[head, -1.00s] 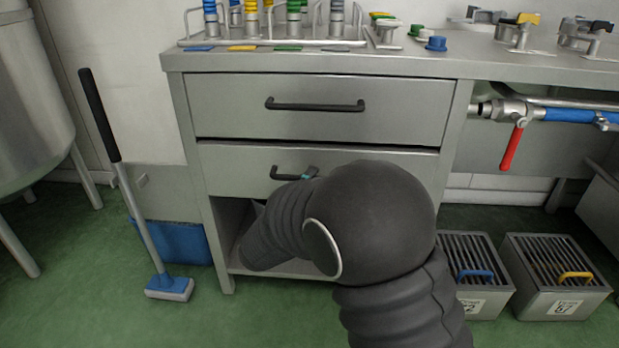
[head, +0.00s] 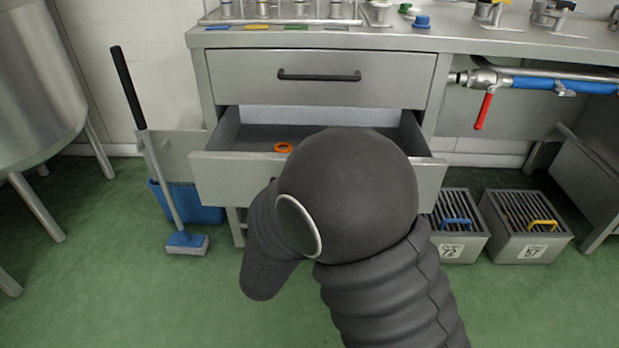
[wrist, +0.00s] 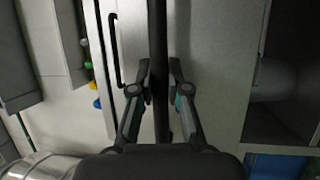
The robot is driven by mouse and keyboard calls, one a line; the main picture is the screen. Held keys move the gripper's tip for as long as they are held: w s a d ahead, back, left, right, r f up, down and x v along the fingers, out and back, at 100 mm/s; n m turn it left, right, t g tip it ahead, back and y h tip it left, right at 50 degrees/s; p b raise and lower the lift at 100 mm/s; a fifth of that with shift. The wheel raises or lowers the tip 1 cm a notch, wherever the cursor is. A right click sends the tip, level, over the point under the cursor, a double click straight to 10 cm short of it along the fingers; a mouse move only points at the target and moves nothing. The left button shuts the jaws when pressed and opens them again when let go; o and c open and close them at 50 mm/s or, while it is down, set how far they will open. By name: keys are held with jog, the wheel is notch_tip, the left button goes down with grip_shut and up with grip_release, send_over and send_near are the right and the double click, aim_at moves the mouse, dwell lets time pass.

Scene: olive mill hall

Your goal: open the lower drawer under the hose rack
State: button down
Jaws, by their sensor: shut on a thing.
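The lower drawer (head: 228,172) under the hose rack (head: 290,22) is pulled well out of the steel cabinet in the head view. Its inside is exposed, and an orange ring (head: 283,147) lies on its floor. The dark lower drawer handle (wrist: 159,45) runs between the fingers of my gripper (wrist: 160,85) in the wrist view; the gripper is shut on it. In the head view my arm hides the gripper, this handle and part of the drawer front. The upper drawer (head: 320,95) is closed, with its black handle (head: 320,76) free.
A squeegee with a black handle (head: 128,85) leans left of the cabinet beside a blue bucket (head: 200,203). Two grated boxes (head: 458,228) (head: 525,232) stand on the floor at right. A red-levered pipe valve (head: 484,110) hangs above them. Green floor lies clear in front.

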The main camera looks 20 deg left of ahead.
jog(key=shift+s+d, duration=0.2)
jog(key=shift+s, duration=0.55)
jog(key=shift+s+d, duration=0.15)
jog(key=shift+s, duration=0.55)
jog(key=c, duration=1.1)
grip_release()
jog(key=shift+c, duration=0.2)
jog(key=v, duration=1.2)
